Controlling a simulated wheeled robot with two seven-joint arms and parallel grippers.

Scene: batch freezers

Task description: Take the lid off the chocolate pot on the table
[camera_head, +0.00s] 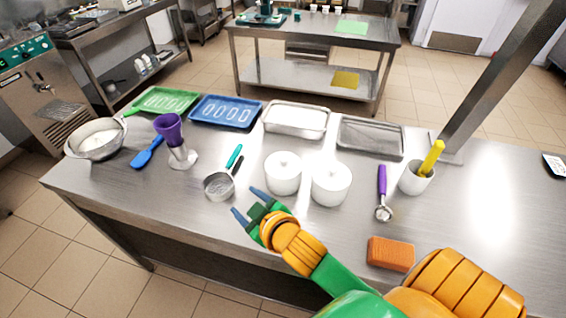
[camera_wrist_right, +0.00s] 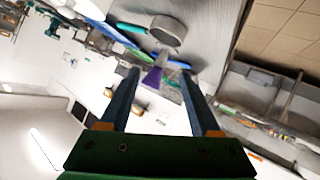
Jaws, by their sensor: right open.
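Two white lidded pots, the left pot (camera_head: 283,178) and the right pot (camera_head: 330,187), stand side by side on the steel table (camera_head: 210,230). Both have their lids on, each with a small knob. I cannot tell which is the chocolate pot, as their contents are hidden. My right gripper (camera_head: 247,204) is open and empty, in front and to the left of the left pot, apart from it. In the right wrist view its two fingers (camera_wrist_right: 160,76) are spread with nothing between them. My left gripper is not in view.
A metal cup with a handle (camera_head: 218,187) lies left of the pots, close to my right gripper. Trays (camera_head: 295,121) line the back edge.

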